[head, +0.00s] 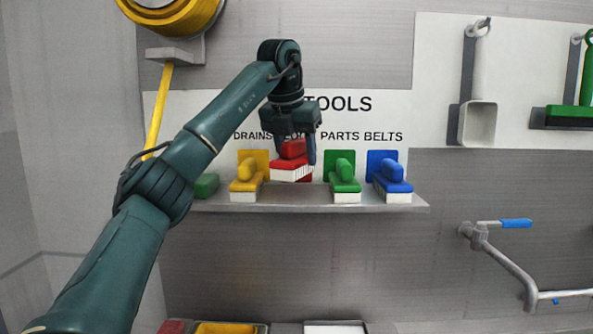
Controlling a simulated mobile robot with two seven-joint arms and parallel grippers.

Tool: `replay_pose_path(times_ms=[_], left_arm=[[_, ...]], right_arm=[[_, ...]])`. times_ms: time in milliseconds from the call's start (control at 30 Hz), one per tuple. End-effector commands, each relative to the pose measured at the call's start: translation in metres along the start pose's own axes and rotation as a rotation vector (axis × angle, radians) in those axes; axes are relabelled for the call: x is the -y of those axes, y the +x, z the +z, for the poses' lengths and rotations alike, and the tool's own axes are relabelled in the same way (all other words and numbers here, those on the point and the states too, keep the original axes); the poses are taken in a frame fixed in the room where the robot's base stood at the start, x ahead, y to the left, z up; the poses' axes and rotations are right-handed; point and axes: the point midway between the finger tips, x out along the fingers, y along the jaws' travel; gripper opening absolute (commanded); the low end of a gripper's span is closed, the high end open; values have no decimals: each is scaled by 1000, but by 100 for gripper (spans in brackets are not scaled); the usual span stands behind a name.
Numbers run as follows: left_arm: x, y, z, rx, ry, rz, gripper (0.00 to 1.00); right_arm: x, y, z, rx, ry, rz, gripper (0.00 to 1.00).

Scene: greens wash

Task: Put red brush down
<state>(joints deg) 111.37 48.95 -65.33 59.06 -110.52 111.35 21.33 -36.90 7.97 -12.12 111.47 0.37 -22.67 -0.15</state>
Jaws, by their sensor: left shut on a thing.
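The red brush (290,165) has a red back and white bristles pointing down. My left gripper (293,150) is shut on its red handle and holds it upright at the shelf. The brush is in the gap between the yellow brush (249,180) and the green brush (344,181). I cannot tell whether its bristles touch the shelf (300,200). The gripper and wrist hide part of the handle and the wall behind. My right gripper is not in view.
A blue brush (390,178) stands right of the green one, and a green item (206,186) lies at the shelf's left end. A pipe with a blue-handled valve (515,223) is at the right. A yellow hose reel (178,15) hangs upper left. Coloured bins (226,328) show at the bottom.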

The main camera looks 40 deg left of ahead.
Motion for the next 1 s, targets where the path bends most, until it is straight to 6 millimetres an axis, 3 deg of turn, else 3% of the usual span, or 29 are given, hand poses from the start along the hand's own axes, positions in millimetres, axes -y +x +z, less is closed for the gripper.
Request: replay_pose_path(times_ms=[300,767,800,1000], left_arm=[[-1,34,-14,-2,0,1,26],[-2,44,-15,0,-2,-1,26],[-2,43,-14,0,-2,-1,52],[-2,43,-14,-1,-2,0,68]], right_arm=[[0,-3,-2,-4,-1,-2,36],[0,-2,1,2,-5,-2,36],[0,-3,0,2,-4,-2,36],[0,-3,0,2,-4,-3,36]])
